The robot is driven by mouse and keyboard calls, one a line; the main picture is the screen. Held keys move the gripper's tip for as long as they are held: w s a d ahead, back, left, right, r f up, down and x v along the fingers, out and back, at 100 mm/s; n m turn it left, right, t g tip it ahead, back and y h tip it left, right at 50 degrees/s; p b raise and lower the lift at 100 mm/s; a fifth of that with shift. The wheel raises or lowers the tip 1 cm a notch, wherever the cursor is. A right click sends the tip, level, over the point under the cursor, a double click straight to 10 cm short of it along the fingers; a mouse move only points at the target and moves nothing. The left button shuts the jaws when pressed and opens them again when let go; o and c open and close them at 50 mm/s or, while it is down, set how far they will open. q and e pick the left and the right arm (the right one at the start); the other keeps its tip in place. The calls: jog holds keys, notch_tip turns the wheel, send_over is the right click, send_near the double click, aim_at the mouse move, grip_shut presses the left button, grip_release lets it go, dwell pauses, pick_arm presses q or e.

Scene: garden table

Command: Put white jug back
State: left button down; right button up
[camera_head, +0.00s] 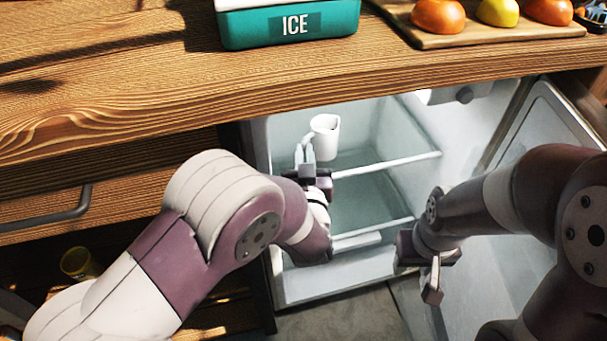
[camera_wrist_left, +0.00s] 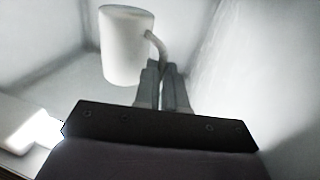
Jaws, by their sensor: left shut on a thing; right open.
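The white jug (camera_head: 325,136) is inside the open fridge, at the upper shelf level in the head view. My left gripper (camera_head: 305,154) reaches into the fridge and is shut on the jug's handle, to the left of the jug's body. In the left wrist view, the jug (camera_wrist_left: 126,46) looks slightly tilted, and the gripper fingers (camera_wrist_left: 160,80) pinch the lower end of its handle. I cannot tell whether the jug's base touches the shelf. My right gripper (camera_head: 432,275) is open and empty, near the open fridge door.
The fridge's glass shelf (camera_head: 390,163) has a white front edge. The fridge door (camera_head: 545,115) stands open at the right. The wooden counter (camera_head: 120,75) overhangs the fridge and holds a green ICE box (camera_head: 250,32) and a board (camera_head: 470,38) with fruit.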

pick_arm(q)
jog(key=shift+w+a+f, duration=0.2)
jog(key=shift+w+f, duration=0.35)
jog(key=shift+w, duration=0.3)
notch_tip(320, 180, down, 4)
jog(key=b, duration=0.3)
jog(key=shift+r, duration=0.1)
jog(key=c, duration=1.2)
grip_release()
jog(key=shift+f, duration=0.2)
pick_arm(e)
notch_tip(320, 180, down, 4)
jog(key=shift+r, duration=0.1)
